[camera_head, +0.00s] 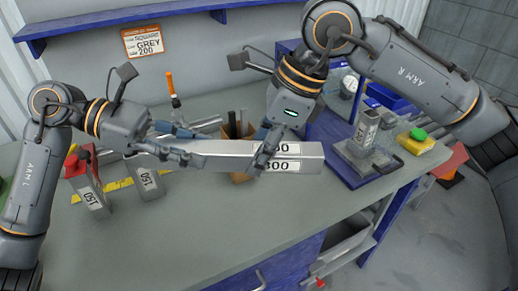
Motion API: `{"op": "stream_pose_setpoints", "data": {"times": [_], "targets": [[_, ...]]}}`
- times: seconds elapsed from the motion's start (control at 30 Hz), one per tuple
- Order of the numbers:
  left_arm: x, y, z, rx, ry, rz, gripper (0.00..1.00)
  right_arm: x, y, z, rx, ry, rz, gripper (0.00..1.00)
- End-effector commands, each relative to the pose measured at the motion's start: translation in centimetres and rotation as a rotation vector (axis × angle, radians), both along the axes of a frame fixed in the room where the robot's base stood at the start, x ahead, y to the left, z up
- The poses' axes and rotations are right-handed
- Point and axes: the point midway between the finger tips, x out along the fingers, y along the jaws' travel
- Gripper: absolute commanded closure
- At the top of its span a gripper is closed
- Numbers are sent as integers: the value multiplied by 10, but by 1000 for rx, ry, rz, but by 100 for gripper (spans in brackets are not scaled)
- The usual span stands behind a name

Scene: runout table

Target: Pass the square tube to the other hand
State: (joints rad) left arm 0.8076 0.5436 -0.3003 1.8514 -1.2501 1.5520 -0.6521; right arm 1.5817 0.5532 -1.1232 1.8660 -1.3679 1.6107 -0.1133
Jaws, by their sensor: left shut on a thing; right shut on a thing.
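The square tube (225,156) is a long light-grey bar with white labels reading 300 near its right end. It is held level above the table, running left to right. My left gripper (193,158) is shut on the tube's left part.
A cardboard box (240,178) with upright pieces stands behind the tube. A grey fixture (365,155) on a blue base and a yellow item with a green top (417,140) are at right. The front middle is clear.

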Motion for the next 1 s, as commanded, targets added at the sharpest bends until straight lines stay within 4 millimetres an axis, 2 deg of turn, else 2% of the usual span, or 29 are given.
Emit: {"op": "stream_pose_setpoints", "data": {"times": [0.03, 0.1, 0.17, 0.43, 0.57, 0.67, 1.0], "targets": [[-1, 0, 2, -4, 0, -4, 61, 1, 0, 1, 2, -3, -1, 100], [-1, 0, 2, -4, 0, -4, 47, 1, 0, 1, 2, -4, -2, 100], [-1, 0, 1, -3, 0, -4, 36, 1, 0, 1, 2, -3, -1, 100], [-1, 0, 1, -2, 0, -3, 36, 1, 0, 1, 2, -3, -1, 100], [0, 6, 3, -1, 0, -1, 36, 1, 0, 1, 2, -3, -1, 100], [3, 20, 9, -1, -1, 2, 36, 1, 0, 1, 2, -3, -1, 100], [10, 84, 36, -1, 0, 1, 36, 1, 0, 1, 2, -3, -1, 100]]}}
